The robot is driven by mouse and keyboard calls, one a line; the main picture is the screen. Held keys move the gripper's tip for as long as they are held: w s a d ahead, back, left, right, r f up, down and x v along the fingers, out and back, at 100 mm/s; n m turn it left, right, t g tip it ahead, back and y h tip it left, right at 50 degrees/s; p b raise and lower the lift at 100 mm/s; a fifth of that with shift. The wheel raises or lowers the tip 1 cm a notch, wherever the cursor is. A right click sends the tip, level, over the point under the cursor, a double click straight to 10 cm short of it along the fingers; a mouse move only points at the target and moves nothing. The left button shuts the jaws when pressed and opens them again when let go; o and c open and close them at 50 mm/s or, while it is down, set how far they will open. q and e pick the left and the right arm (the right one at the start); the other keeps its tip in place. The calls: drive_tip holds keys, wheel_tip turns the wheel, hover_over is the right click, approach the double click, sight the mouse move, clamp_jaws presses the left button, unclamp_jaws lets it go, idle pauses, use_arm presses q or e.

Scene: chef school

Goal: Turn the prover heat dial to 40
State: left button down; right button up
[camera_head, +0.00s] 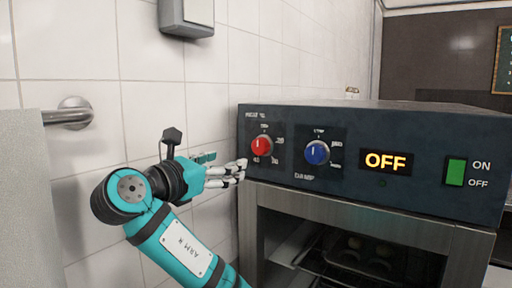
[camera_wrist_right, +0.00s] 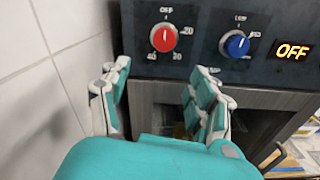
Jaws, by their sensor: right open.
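The red heat dial (camera_head: 262,146) is at the left end of the prover's dark control panel (camera_head: 222,0). In the right wrist view, the red dial (camera_wrist_right: 163,37) has OFF above it, 20 at its right, and 30 and 40 below; its white mark looks near vertical. My right gripper (camera_head: 240,172) is just left of and below the dial in the head view. In the right wrist view its fingers (camera_wrist_right: 160,82) are spread apart with nothing between them, below the dial and not touching it. My left gripper is out of view.
A blue dial (camera_head: 317,152) is right of the red one. A display (camera_head: 385,161) reads OFF beside a green switch (camera_head: 455,172). The white tiled wall (camera_head: 150,110) runs close on the left, with a metal rail (camera_head: 68,114).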

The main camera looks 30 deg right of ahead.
sight(258, 147)
drive_tip(key=p+x, duration=0.2)
drive_tip(key=x, duration=0.1)
drive_tip(key=r+p+x, duration=0.1)
drive_tip(key=p+x, duration=0.1)
drive_tip(key=x, duration=0.2)
drive_tip(key=r+p+x, duration=0.1)
drive_tip(key=p+x, duration=0.1)
drive_tip(key=x, duration=0.1)
drive_tip(key=shift+s+d, duration=0.2)
drive_tip(key=shift+d, duration=0.35)
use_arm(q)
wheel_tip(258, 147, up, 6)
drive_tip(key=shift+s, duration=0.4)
use_arm(e)
drive_tip(key=shift+w+d+f, duration=0.2)
drive_tip(key=shift+w+d, duration=0.1)
drive_tip(key=shift+d, duration=0.2)
drive_tip(key=c, duration=1.2)
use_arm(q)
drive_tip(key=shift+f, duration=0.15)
